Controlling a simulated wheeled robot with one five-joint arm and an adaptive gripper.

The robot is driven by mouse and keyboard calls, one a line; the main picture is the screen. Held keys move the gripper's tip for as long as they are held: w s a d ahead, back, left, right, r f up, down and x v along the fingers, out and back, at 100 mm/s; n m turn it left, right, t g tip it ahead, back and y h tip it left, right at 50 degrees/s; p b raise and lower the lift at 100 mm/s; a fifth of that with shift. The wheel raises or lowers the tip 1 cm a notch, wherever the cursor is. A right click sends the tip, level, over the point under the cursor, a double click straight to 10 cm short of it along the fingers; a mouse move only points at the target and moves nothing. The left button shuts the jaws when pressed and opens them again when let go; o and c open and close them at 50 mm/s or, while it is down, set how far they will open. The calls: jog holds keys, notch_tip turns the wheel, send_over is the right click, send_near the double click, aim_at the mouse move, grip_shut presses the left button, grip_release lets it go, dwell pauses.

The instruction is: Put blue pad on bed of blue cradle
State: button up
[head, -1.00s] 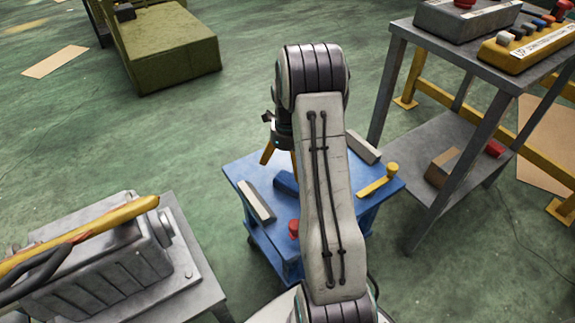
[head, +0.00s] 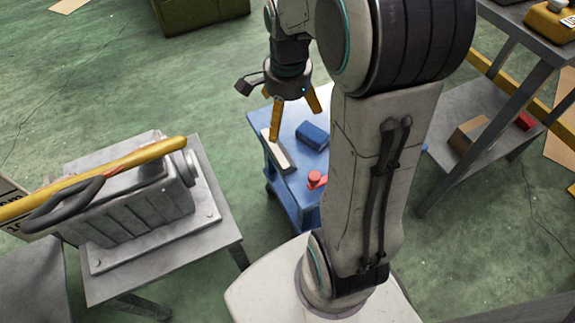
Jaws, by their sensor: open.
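A dark blue block (head: 312,135), which looks like the blue pad, lies on top of the blue cart (head: 256,120). My gripper (head: 294,120) hangs above the cart with its yellow fingers spread and nothing between them. It appears above and a little left of the blue block, apart from it; the exact height is hard to tell. I cannot make out a blue cradle. My arm hides the right side of the cart, where only a sliver of blue shows past it.
A grey-white bar (head: 277,153) and a red knob-like piece (head: 316,180) lie on the cart. A grey table (head: 222,225) with a ribbed metal housing (head: 140,212) and yellow bar stands left. A grey shelf table (head: 515,45) stands right. Green floor (head: 215,90) is clear between.

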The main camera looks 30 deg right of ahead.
jog(key=s+a+r+n, duration=0.1)
jog(key=s+a+n, duration=0.3)
jog(key=s+n, duration=0.3)
jog(key=s+a+r+n+t, duration=0.1)
jog(key=s+a+n, duration=0.3)
jog(key=s+n, duration=0.3)
jog(key=shift+r+n, duration=0.25)
jog(key=shift+n, duration=0.95)
jog(key=shift+r, duration=0.1)
